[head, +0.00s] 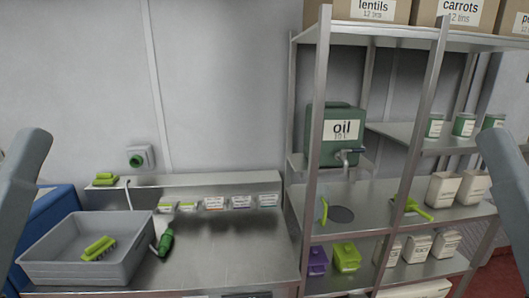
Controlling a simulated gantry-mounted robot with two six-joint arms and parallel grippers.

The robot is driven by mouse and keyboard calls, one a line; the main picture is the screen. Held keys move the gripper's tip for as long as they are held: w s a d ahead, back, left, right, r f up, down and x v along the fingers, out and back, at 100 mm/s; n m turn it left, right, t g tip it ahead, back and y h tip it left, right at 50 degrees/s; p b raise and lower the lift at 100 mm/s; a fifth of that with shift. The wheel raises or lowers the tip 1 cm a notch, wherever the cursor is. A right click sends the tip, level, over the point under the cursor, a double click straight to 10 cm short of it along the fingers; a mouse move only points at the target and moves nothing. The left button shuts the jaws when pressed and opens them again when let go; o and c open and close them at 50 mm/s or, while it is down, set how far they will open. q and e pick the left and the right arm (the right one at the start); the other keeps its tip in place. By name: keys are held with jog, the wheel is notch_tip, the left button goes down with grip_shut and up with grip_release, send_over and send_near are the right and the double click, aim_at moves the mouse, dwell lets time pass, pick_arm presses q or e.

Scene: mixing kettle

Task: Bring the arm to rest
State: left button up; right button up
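Part of my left arm (22,190) shows as a grey link at the left edge of the head view. Part of my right arm (505,180) shows as a grey link at the right edge. Neither gripper is in view, so what they hold cannot be seen. Both visible links stand in front of the counter and shelving, one at each side.
A steel counter (215,255) holds a grey tub (45,272) with a green brush (98,248) in it. A dark green handled tool (165,242) lies beside the tub. A steel rack at right carries a green oil container (335,155), bins and tins.

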notch_tip(320, 180, up, 33)
jog(key=p, duration=3)
jog(key=shift+w+f, duration=0.1)
jog(key=shift+f, duration=0.1)
notch_tip(320, 180, down, 59)
jog(key=b, duration=5.9)
jog(key=shift+f+b, duration=0.2)
jog(key=shift+b, duration=0.15)
notch_tip(320, 180, up, 60)
jog(key=p, duration=5.9)
jog(key=shift+p, duration=0.4)
jog(key=shift+f, duration=0.1)
